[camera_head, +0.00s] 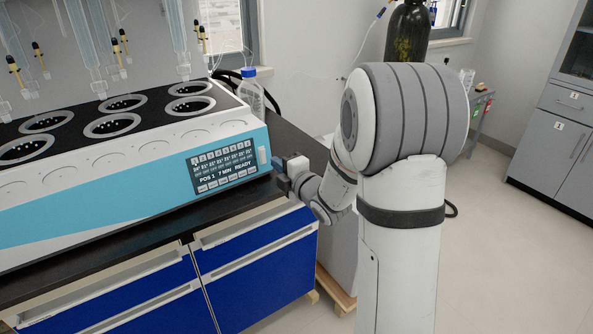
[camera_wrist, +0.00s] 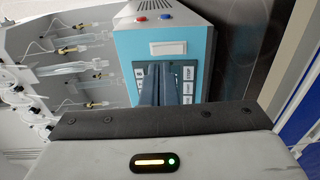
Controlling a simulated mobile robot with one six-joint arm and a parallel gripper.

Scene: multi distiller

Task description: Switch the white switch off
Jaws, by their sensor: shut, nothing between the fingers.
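The white switch (camera_head: 262,156) is a small upright rectangle on the blue front of the distiller (camera_head: 130,195), just right of its display panel (camera_head: 224,166). In the wrist view the white switch (camera_wrist: 168,47) lies just beyond my fingertips, in plain sight. Which way it is set cannot be told. My gripper (camera_head: 279,166) is beside the machine's front right end, near the switch. In the wrist view my gripper (camera_wrist: 159,68) is shut and empty, its dark fingers covering the middle of the display panel. I cannot tell whether the fingertips touch the machine.
A red button (camera_wrist: 140,19) and a blue button (camera_wrist: 166,17) sit on the machine's side past the switch. A clear bottle with a blue cap (camera_head: 251,92) stands behind the machine. The black bench top (camera_head: 292,146) is clear at the right. Blue drawers (camera_head: 258,273) are below.

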